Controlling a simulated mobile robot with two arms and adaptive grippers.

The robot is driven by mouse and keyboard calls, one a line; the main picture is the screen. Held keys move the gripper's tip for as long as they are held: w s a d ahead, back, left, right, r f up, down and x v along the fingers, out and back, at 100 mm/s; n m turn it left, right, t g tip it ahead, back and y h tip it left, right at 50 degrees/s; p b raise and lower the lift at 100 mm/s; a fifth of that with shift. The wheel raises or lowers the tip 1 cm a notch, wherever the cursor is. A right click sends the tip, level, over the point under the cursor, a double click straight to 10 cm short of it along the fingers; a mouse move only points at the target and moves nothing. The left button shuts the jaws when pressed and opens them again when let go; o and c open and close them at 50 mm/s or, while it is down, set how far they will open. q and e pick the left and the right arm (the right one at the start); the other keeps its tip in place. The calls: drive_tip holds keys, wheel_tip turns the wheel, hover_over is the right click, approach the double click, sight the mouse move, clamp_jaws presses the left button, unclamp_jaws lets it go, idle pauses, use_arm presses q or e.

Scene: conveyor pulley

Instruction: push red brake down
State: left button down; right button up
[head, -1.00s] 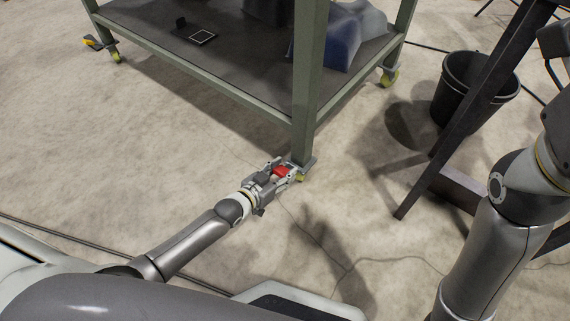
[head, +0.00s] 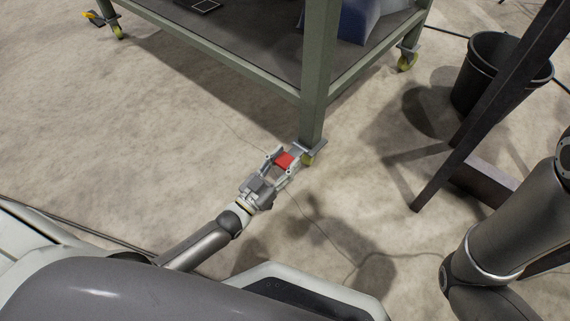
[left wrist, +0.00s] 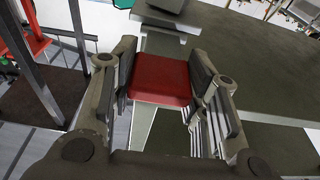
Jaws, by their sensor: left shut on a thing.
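The red brake (head: 285,160) is a small red pedal on the caster wheel (head: 309,159) under the near leg of the green cart (head: 317,90). My left gripper (head: 281,163) reaches to it from the lower left, near the floor. Its two fingers lie on either side of the red brake and are shut on it. In the left wrist view the red brake (left wrist: 160,80) fills the space between the fingers. Its front end is partly hidden by the gripper. Whether the pedal is up or down is not clear. My right gripper is out of view.
A dark slanted beam frame (head: 480,120) stands to the right, with a black bucket (head: 497,75) behind it. Other casters (head: 407,61) carry the cart. Thin cables cross the floor. The floor left of the cart is open.

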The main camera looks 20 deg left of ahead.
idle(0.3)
use_arm(q)
drive_tip(key=c, duration=0.8)
unclamp_jaws()
drive_tip(key=shift+f, duration=0.1)
drive_tip(key=v, duration=1.2)
drive_tip(key=shift+f, duration=0.1)
